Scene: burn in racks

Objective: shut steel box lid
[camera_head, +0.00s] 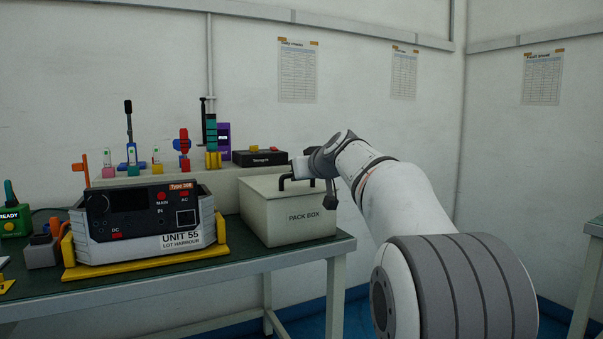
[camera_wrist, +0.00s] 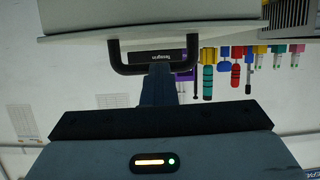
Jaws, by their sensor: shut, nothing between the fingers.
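The steel box (camera_head: 289,219), a pale grey box marked PACK BOX, stands at the right end of the bench. Its lid (camera_head: 262,187) lies flat over the top in the head view, looking shut; I cannot tell whether a thin gap is left. The lid has a black bar handle (camera_head: 284,184), which also shows in the wrist view (camera_wrist: 116,56). My gripper (camera_head: 298,172) is at the handle, just above the lid. In the wrist view my gripper (camera_wrist: 160,72) has its fingers together, overlapping the handle bar in the picture, with nothing held. Contact with the handle is unclear.
Left of the box, a test unit (camera_head: 150,222) sits in a yellow cradle (camera_head: 150,262). Behind, a raised ledge (camera_head: 225,178) carries a black Tenagra box (camera_head: 260,158) and several coloured tools. Bare green bench top (camera_head: 240,256) shows in front of the box.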

